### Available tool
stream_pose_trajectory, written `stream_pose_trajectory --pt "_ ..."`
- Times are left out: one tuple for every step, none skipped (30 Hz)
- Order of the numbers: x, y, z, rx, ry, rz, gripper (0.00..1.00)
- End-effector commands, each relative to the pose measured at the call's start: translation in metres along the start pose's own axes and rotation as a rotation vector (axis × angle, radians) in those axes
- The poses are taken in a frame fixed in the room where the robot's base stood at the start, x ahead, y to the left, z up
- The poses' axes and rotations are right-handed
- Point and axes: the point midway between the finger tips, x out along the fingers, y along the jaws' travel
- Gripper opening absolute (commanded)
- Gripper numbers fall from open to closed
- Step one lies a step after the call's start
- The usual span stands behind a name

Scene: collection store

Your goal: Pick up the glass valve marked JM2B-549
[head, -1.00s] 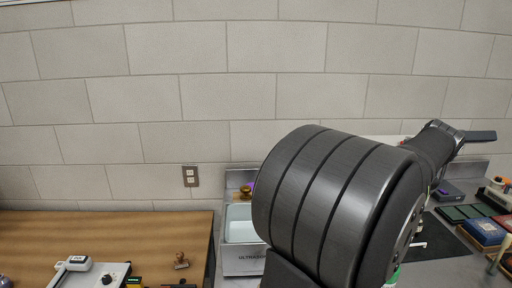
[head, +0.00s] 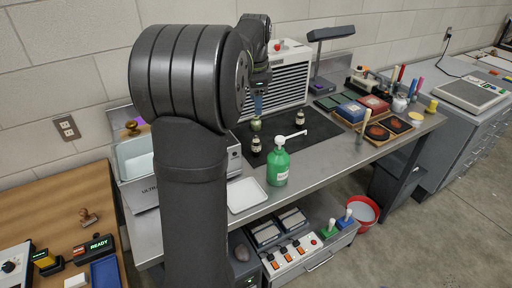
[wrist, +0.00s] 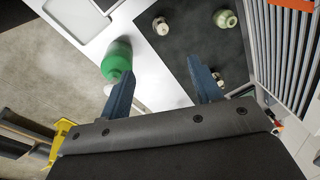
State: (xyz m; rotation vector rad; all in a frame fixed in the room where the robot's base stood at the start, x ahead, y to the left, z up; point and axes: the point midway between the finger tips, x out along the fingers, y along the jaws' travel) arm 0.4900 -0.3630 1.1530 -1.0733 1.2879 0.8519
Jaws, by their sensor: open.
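Three small bottle-shaped pieces stand on a black mat (head: 318,131): a greenish one (head: 255,125), a dark one with a pale label (head: 256,146) and another like it (head: 301,117). Their markings are too small to read, so I cannot tell which is JM2B-549. My gripper (head: 258,104) points down, seen just above the greenish piece in the head view. In the wrist view its two blue-grey fingers (wrist: 160,68) are apart with nothing held between them. The greenish piece (wrist: 225,19) also shows there, beyond the fingertips.
A green pump bottle (head: 278,168) stands at the mat's front edge, close to the left finger in the wrist view. A white tray (head: 246,195) lies in front. A louvred white unit (head: 283,75) stands behind the mat. Boxes and dark tiles (head: 378,132) crowd the right side.

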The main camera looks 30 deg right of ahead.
Motion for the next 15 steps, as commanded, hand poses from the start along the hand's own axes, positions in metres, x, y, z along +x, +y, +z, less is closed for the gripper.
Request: stream_pose_trajectory --pt "0.004 -0.007 0.006 -0.110 0.018 0.018 0.58" --pt "0.006 -0.010 0.008 -0.173 0.028 0.029 0.58" --pt "0.007 -0.014 0.011 -0.248 0.040 0.042 0.58" --pt "0.008 -0.016 0.013 -0.297 0.048 0.050 0.58" --pt "0.009 -0.018 0.014 -0.341 0.055 0.059 0.58" --pt "0.011 -0.021 0.016 -0.392 0.061 0.069 0.58" --pt "0.011 -0.022 0.017 -0.423 0.066 0.075 0.58" --pt "0.012 -0.023 0.018 -0.448 0.070 0.080 0.58" --pt "0.012 -0.024 0.019 -0.473 0.073 0.085 0.58" --pt "0.013 -0.025 0.019 -0.487 0.074 0.088 0.58" --pt "0.015 -0.025 0.019 -0.497 0.075 0.090 0.58" --pt "0.019 -0.025 0.019 -0.503 0.076 0.092 0.58" --pt "0.022 -0.025 0.019 -0.505 0.076 0.093 0.58" --pt "0.027 -0.024 0.018 -0.506 0.075 0.094 0.58" --pt "0.035 -0.023 0.018 -0.505 0.074 0.095 0.58"
